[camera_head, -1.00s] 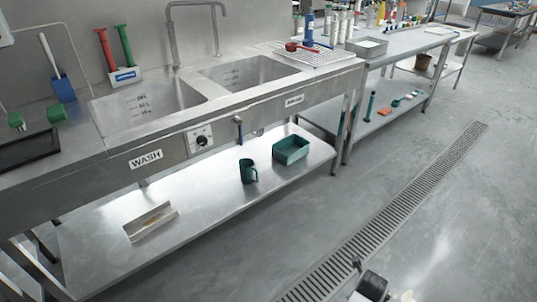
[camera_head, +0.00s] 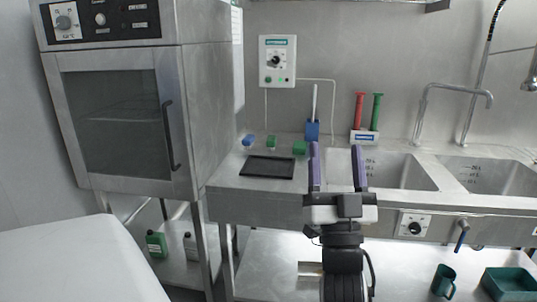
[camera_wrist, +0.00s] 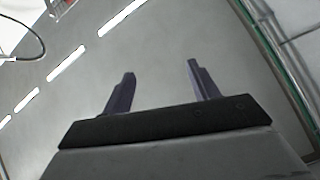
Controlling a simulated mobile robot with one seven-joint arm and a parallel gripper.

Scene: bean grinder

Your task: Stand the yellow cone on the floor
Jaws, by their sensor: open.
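No yellow cone shows in the head or wrist view now. My gripper (camera_head: 338,168) is raised in front of the steel sink counter in the head view, its two purple fingers pointing up and apart. In the wrist view my gripper (camera_wrist: 158,85) is open, with nothing between the fingers. Behind the fingers there is a plain grey surface with a row of bright strips on the left.
A steel oven (camera_head: 120,110) stands at the left. The sink counter (camera_head: 265,205) carries a black tray (camera_head: 267,167) and a blue brush holder (camera_head: 312,130). A green mug (camera_head: 444,281) and green bin (camera_head: 510,283) are on the lower shelf. A white surface (camera_head: 75,265) fills the lower left.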

